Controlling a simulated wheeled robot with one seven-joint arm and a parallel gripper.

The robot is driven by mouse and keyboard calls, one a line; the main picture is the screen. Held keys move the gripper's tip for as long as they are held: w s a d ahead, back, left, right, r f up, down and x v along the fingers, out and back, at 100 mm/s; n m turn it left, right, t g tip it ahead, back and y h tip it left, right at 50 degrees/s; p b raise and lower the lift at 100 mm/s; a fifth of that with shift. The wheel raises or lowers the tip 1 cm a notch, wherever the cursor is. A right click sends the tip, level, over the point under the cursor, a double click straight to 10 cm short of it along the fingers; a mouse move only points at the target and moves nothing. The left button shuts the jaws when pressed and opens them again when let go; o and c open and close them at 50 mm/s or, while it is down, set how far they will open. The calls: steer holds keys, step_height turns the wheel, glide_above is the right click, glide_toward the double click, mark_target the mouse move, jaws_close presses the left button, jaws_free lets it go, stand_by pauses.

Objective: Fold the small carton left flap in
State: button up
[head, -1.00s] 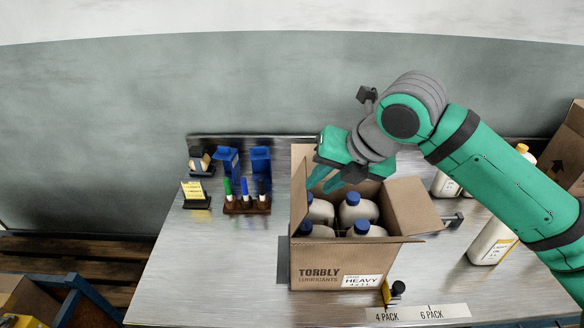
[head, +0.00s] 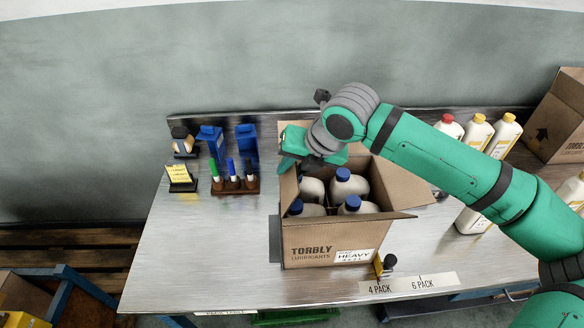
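The small carton (head: 305,255), brown and printed TORBLY, stands open-topped on the metal bench with several white, blue-capped bottles (head: 342,187) inside. Its left flap (head: 288,188) stands roughly upright along the left side, its upper part close to my gripper. The right flap (head: 398,188) leans outward. Whether a finger touches the flap is unclear. The wrist hides part of the carton's back edge, and the finger gap is not clear.
A marker rack (head: 236,186), blue holders (head: 247,142) and a yellow label stand (head: 180,178) are left of the carton. Bottles with red and yellow caps (head: 478,131) and a larger carton (head: 556,120) stand right. The bench's left front is clear.

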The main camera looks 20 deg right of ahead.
steer(key=shift+w+a+f, duration=0.15)
steer(key=shift+a+f, duration=0.1)
steer(key=shift+a, duration=0.2)
steer(key=shift+d, duration=0.1)
jaws_close()
steer(key=shift+d, duration=0.15)
stand_by(0.3)
stand_by(0.6)
